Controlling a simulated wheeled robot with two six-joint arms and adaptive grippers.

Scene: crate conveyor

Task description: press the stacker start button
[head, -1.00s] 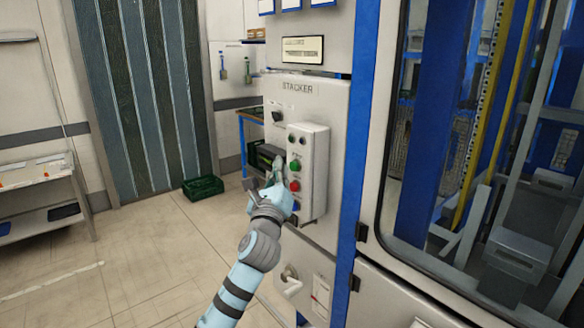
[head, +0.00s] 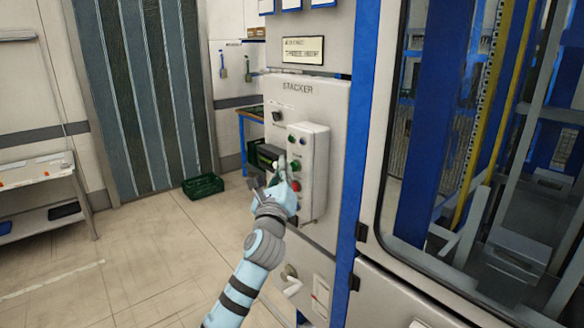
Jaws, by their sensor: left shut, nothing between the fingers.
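The stacker control box (head: 318,150) is a light grey box on the front of the cabinet panel marked STACKER (head: 332,105). A green button (head: 296,165) sits on its face, with a red button (head: 296,185) below it. My left gripper (head: 283,166) is shut and empty, its fingertips just left of the green button in the picture. I cannot tell whether they touch it. The hand covers the lower left part of the box. My right gripper is not in view.
A black rotary knob (head: 277,116) is left of the box. A lever handle (head: 290,282) is on the lower door. A blue-framed glazed enclosure (head: 372,140) stands at right. A green crate (head: 203,187) lies on the floor at left, where the floor is mostly clear.

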